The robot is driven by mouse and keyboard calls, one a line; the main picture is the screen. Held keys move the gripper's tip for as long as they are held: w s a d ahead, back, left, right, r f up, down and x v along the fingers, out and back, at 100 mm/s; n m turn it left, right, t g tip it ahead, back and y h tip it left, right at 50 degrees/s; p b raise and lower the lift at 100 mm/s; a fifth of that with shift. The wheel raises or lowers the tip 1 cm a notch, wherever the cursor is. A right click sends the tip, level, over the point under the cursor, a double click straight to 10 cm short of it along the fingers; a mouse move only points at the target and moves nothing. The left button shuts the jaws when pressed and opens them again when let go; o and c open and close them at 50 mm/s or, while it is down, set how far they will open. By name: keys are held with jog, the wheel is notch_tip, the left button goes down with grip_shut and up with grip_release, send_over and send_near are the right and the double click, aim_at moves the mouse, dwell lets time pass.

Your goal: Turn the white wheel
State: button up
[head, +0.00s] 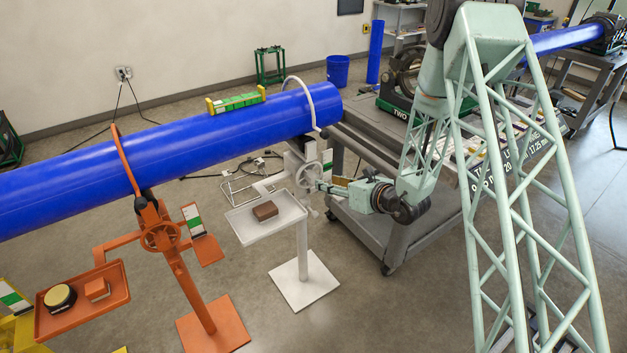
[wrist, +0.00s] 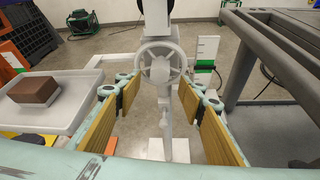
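The white wheel (wrist: 161,68) is a spoked handwheel on the white pipe stand (wrist: 158,20). In the wrist view it is upright, ahead of my gripper (wrist: 158,88) and centred between its fingers. My gripper is open, with tan pads apart and nothing held between them. In the head view the white wheel (head: 311,174) sits high on the stand's post, and my gripper (head: 322,186) is close to it from the right. I cannot tell whether the fingertips touch the rim.
A white tray (wrist: 75,88) with a brown block (wrist: 33,90) is left of the wheel. A grey cart (wrist: 285,40) stands close on the right. The blue pipe (head: 200,132) runs above. An orange stand (head: 180,270) is farther left.

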aim_at(314, 178)
jog(key=b+x, duration=0.1)
jog(key=x, duration=0.8)
jog(key=shift+w+a+f, duration=0.15)
jog(key=shift+w+a, duration=0.1)
jog(key=c, duration=1.1)
